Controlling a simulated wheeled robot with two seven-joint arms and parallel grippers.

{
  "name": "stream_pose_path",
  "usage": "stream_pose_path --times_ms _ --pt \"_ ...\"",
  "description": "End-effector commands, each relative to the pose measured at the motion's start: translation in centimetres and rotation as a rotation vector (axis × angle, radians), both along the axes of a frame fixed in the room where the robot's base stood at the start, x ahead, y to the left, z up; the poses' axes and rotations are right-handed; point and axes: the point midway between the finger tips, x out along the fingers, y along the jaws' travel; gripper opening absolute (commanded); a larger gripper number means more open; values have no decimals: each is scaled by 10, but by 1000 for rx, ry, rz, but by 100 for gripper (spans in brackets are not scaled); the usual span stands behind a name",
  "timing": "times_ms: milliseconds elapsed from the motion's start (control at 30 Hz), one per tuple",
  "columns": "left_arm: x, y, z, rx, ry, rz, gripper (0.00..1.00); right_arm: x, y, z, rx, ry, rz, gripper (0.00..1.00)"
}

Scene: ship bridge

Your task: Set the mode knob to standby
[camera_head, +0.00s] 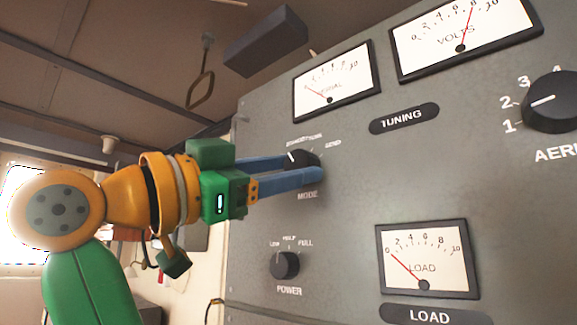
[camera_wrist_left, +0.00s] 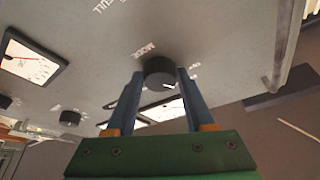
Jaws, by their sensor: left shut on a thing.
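The mode knob (camera_head: 298,159) is a black round knob with a white pointer line on the grey radio panel, above the label MODE. In the head view its pointer leans up and left, toward the small lettering above it, which is partly too small to read; SEND stands at the upper right. My left gripper (camera_head: 312,168) reaches in from the left with its blue fingers on either side of the knob, shut on it. In the left wrist view the knob (camera_wrist_left: 159,72) sits between the two fingertips (camera_wrist_left: 160,76). My right gripper is in neither view.
The power knob (camera_head: 285,265) is below the mode knob. The load meter (camera_head: 428,258) is at the lower right, the signal meter (camera_head: 336,82) and volts meter (camera_head: 465,38) are above. The aerial knob (camera_head: 552,102) is at the right edge. A hanging handle (camera_head: 200,90) is at the upper left.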

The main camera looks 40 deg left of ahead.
Motion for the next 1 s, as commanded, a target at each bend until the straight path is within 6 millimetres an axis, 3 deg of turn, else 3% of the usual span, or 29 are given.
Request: stream_pose_path --times_ms 400,900,933,1000 --pt "-1 2 4 162 -20 1 0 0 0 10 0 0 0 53" --pt "-1 2 3 181 -22 1 0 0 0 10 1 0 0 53" --pt "-1 2 3 181 -22 1 56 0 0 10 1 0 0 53" --pt "-1 2 3 181 -22 1 75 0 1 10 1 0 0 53"
